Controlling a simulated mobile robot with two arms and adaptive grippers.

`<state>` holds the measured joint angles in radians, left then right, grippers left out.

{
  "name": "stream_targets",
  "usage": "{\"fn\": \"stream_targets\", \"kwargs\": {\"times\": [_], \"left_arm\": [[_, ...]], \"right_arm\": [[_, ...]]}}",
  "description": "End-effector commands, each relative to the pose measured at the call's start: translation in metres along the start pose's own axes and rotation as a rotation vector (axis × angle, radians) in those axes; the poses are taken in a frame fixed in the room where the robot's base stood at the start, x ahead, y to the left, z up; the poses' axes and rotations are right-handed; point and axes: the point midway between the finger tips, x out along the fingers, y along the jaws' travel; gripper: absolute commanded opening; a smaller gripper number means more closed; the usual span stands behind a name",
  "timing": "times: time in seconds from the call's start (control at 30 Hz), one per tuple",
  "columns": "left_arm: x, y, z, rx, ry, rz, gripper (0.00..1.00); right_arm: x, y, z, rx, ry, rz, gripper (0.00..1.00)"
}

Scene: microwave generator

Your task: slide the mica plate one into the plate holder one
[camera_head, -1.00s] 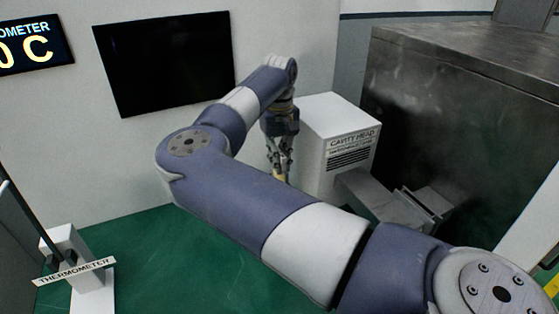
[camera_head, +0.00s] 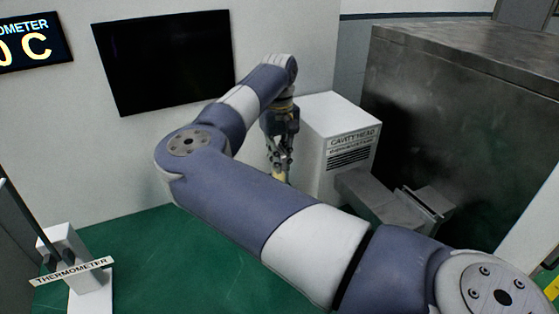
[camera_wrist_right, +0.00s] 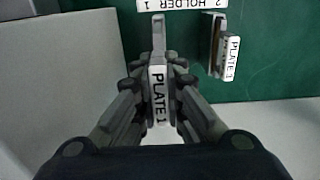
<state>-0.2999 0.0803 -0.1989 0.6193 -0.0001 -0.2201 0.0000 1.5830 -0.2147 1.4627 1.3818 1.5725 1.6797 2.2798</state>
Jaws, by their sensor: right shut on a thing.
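My right gripper (camera_wrist_right: 158,82) is shut on a thin plate labelled PLATE 1 (camera_wrist_right: 158,97), which stands edge-on between the fingers. In the head view the right gripper (camera_head: 280,168) points down beside the white cavity head box, with a small pale piece at its tips. A white label with HOLDER 1 (camera_wrist_right: 180,4) shows at the top of the wrist view, cut off by the edge. A grey upright piece (camera_wrist_right: 158,35) is in line with the held plate; I cannot tell whether they touch. My left gripper is not in view.
Another slim piece with a PLATE label (camera_wrist_right: 231,58) stands to the right in the wrist view. The cavity head box (camera_head: 340,140) and a large metal cabinet (camera_head: 460,110) are on the right. A thermometer stand (camera_head: 75,275) is at left. Green surface (camera_head: 150,245) is clear between.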

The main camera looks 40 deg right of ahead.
Motion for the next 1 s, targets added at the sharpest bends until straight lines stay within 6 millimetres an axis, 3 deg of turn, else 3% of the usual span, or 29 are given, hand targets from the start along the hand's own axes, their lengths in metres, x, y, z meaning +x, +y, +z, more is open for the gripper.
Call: {"fn": "stream_targets", "kwargs": {"times": [1.0], "left_arm": [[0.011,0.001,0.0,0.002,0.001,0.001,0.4]], "right_arm": [[0.014,0.0,0.0,0.0,0.001,0.0,0.0]]}}
